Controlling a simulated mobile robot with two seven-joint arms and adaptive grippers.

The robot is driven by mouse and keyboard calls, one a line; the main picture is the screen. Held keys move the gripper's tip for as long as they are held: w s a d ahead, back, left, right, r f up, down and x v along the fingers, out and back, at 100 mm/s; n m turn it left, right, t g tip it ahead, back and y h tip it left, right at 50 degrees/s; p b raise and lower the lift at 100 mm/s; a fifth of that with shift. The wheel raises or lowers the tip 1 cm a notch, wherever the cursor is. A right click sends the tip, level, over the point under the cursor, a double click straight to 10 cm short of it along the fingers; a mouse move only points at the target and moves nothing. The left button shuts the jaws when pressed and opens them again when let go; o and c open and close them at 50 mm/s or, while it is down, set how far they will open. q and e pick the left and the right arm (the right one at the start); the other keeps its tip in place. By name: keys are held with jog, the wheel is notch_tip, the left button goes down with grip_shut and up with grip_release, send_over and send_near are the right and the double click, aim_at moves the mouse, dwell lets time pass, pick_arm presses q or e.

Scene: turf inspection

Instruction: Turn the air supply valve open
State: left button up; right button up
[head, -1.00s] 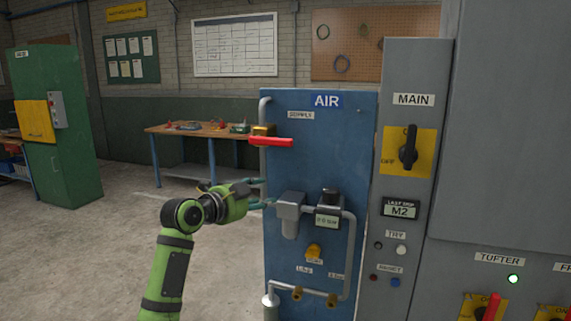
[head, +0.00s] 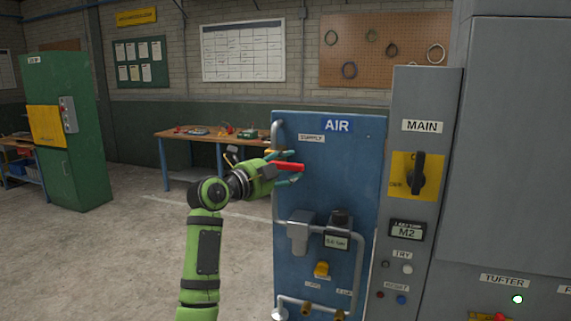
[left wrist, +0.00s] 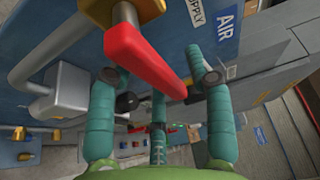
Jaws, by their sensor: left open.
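The air supply valve has a red lever handle (head: 289,166) on the vertical pipe at the upper left of the blue AIR panel (head: 350,190). The lever points right, across the pipe. My left gripper (head: 283,171) is at the lever with its teal fingers open. In the left wrist view the red lever (left wrist: 150,58) lies between the open fingers of my left gripper (left wrist: 157,78); I cannot tell whether they touch it. The valve body is partly hidden behind the gripper in the head view. My right gripper is not in view.
A grey filter housing (head: 299,230) and a regulator with a gauge (head: 337,238) sit below the lever. The grey MAIN switch cabinet (head: 412,260) adjoins on the right. A workbench (head: 180,134) stands behind. The floor at left is clear.

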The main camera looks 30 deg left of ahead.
pick_arm(q)
grip_shut()
